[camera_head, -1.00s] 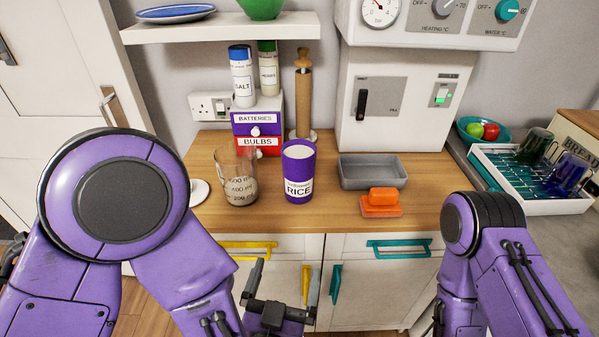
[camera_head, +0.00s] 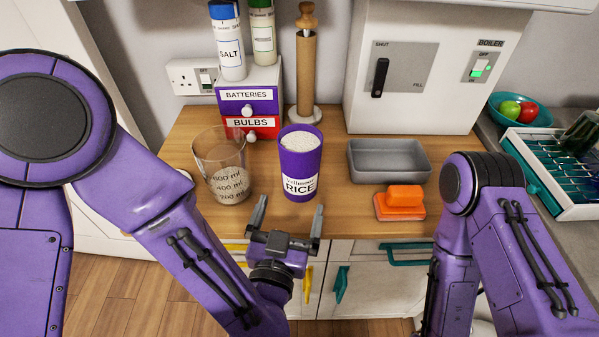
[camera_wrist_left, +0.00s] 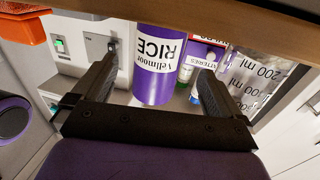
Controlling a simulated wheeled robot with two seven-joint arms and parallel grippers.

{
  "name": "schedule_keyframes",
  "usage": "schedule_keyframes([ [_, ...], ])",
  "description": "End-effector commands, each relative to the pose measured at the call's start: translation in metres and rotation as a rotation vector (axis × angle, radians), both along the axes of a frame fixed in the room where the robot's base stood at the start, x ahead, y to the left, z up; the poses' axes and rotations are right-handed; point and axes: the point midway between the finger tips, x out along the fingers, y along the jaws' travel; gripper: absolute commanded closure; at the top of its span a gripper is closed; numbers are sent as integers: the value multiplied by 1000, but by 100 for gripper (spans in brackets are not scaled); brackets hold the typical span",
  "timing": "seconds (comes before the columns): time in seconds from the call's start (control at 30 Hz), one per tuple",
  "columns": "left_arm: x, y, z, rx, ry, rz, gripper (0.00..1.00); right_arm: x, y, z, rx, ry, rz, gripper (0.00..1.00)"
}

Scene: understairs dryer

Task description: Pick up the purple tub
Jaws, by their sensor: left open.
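The purple tub (camera_head: 299,163), labelled RICE and filled with white grains, stands upright on the wooden counter. My left gripper (camera_head: 288,219) is open and empty, just in front of the tub at the counter's front edge. Its two fingers point toward the tub and do not touch it. In the left wrist view the tub (camera_wrist_left: 159,65) appears upside down, between the two spread fingers (camera_wrist_left: 158,85) and beyond them. My right arm shows at the right, but its gripper is out of view.
A glass measuring jug (camera_head: 222,166) stands close left of the tub. Behind are labelled drawers (camera_head: 249,104) and a paper-roll holder (camera_head: 305,75).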

Motion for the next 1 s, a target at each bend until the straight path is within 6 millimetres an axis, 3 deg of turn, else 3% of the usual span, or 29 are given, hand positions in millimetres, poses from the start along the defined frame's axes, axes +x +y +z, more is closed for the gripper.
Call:
schedule_keyframes([
  [0.43,68,-13,2,0,3,5,0,1,0,28,0,-2,0,41],
  [0.7,74,-14,0,3,1,1,0,1,0,27,0,-2,0,41],
  [0.77,74,-14,0,2,2,1,16,1,0,27,0,-2,0,41],
  [0.93,74,-14,0,2,2,1,72,1,0,27,0,-2,0,41],
  [1.0,74,-15,1,1,-1,1,77,1,0,27,0,-2,0,41],
])
